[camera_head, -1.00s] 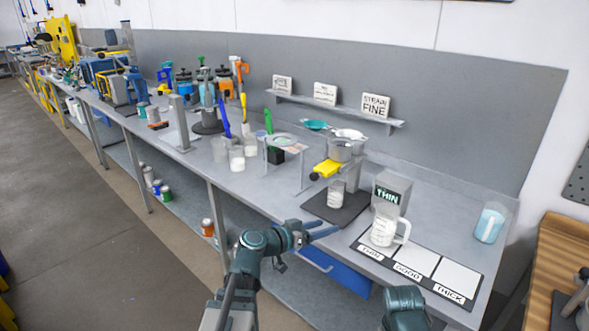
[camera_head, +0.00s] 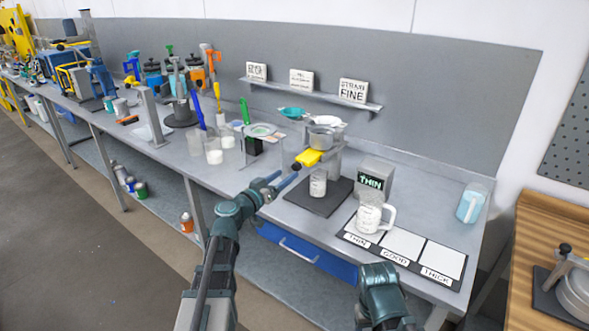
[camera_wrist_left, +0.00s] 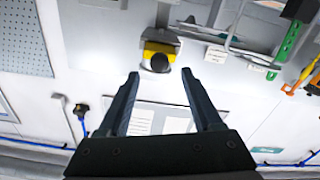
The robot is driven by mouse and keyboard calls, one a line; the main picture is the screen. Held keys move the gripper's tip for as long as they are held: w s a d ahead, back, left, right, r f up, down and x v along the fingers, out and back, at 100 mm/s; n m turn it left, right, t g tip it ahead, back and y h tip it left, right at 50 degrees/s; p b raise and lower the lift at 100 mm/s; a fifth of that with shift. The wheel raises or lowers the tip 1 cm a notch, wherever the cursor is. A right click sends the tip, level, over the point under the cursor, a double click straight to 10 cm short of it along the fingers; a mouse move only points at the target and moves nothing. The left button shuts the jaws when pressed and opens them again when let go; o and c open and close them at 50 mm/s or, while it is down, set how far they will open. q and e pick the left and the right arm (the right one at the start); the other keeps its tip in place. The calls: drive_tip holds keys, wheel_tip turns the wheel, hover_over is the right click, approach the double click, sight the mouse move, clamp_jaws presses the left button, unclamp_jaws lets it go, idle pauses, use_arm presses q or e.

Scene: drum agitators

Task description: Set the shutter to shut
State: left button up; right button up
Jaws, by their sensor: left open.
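The shutter's yellow handle (camera_head: 309,157) has a dark round knob and juts out to the left from a grey cup stand (camera_head: 331,150). In the left wrist view the handle (camera_wrist_left: 160,37) and its black knob (camera_wrist_left: 160,63) lie straight ahead, between and just beyond the fingertips. My left gripper (camera_head: 285,181) is open and empty, just below and to the left of the knob; its fingers (camera_wrist_left: 160,74) are spread wide in the wrist view. I see no contact. My right arm shows at the lower right, but its fingers do not show.
A glass (camera_head: 318,184) stands on a dark mat under the cup. To the right are a display reading THIN (camera_head: 372,182), a white mug (camera_head: 372,218) and a labelled mat (camera_head: 401,262).

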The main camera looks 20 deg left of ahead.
sight(294, 169)
use_arm(q)
drive_tip(key=x, duration=0.6)
clamp_jaws()
idle(0.3)
idle(1.1)
